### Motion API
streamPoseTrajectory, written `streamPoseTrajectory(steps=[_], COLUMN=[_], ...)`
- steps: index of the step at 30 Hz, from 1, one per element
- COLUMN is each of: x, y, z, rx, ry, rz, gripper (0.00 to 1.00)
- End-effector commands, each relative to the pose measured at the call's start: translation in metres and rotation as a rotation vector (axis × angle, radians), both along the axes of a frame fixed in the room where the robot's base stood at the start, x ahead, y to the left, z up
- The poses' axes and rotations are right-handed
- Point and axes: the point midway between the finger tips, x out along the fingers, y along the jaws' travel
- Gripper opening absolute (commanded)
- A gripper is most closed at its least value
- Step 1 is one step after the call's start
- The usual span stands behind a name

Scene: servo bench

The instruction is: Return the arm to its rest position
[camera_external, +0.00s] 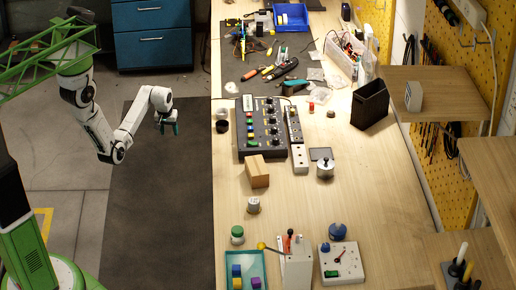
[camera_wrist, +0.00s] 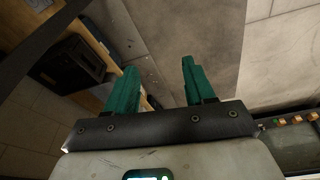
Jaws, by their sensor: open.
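My gripper (camera_external: 169,128) hangs at the end of my white arm, in the air over the dark floor mat (camera_external: 150,215), left of the workbench (camera_external: 335,235). It is apart from the bench and everything on it. In the wrist view my gripper (camera_wrist: 158,80) shows two green fingers spread apart with nothing between them. The arm is bent, with its elbow low and the forearm rising toward the gripper.
The bench holds a dark control panel (camera_external: 262,128), a wooden block (camera_external: 257,172), a teal tray (camera_external: 246,270) with coloured cubes and a black holder (camera_external: 370,103). Blue drawers (camera_external: 152,35) stand behind my arm. The mat around my gripper is clear.

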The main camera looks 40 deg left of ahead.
Motion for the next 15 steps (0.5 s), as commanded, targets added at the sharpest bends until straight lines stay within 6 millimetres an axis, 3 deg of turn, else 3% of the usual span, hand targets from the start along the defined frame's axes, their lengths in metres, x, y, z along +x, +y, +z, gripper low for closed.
streamPoseTrajectory(steps=[1,7,12,15], x=[-0.026,-0.119,-0.2,-0.238], y=[-0.016,-0.077,-0.125,-0.146], z=[-0.008,-0.019,-0.011,-0.002], rx=[0.013,0.031,0.015,-0.002], ry=[0.018,0.068,0.1,0.112], rz=[-0.055,-0.279,-0.463,-0.547], gripper=[0.54,0.54,0.54,0.54])
